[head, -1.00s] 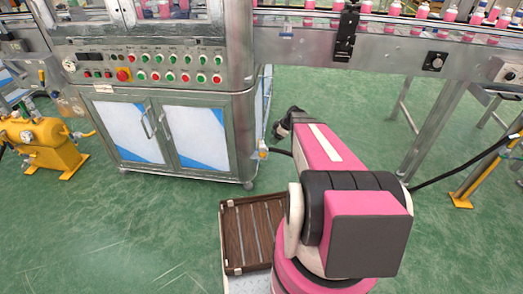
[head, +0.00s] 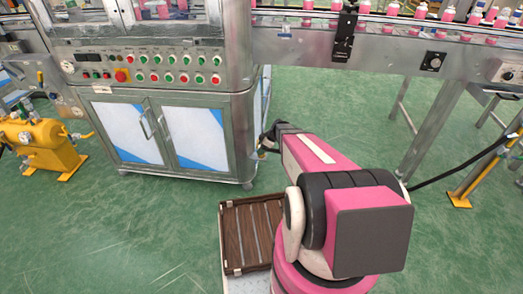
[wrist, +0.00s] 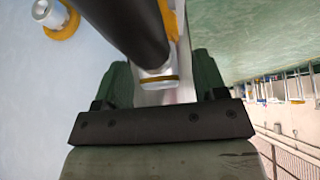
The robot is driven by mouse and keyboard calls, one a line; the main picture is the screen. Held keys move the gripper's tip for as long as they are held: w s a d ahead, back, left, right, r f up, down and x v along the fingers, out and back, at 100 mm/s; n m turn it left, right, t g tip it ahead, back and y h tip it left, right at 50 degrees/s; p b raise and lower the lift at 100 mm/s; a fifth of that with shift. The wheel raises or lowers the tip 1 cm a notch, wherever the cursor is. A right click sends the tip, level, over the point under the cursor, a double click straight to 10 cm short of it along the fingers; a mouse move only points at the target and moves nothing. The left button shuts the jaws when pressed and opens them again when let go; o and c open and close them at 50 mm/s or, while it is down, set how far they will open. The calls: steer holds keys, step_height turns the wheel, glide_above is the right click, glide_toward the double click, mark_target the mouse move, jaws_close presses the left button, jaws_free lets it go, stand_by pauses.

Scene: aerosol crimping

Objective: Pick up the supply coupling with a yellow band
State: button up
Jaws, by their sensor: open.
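In the wrist view, a thick black hose (wrist: 125,28) ends in a silver coupling (wrist: 158,82) with a thin yellow band. The coupling's end lies between the two dark green fingers of my gripper (wrist: 162,85), with visible gaps on both sides. My gripper is open. In the head view, my gripper (head: 268,138) is small and dark beside the cabinet's right edge, and the coupling cannot be made out there.
A silver fitting with a yellow ring (wrist: 55,18) shows at the wrist view's upper left. The steel cabinet (head: 180,135) stands close to my gripper. A conveyor (head: 400,50) runs at the back right. A brown slatted tray (head: 230,262) lies beside my base.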

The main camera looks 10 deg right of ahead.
steer(key=c, duration=1.1)
steer(key=shift+c, duration=0.2)
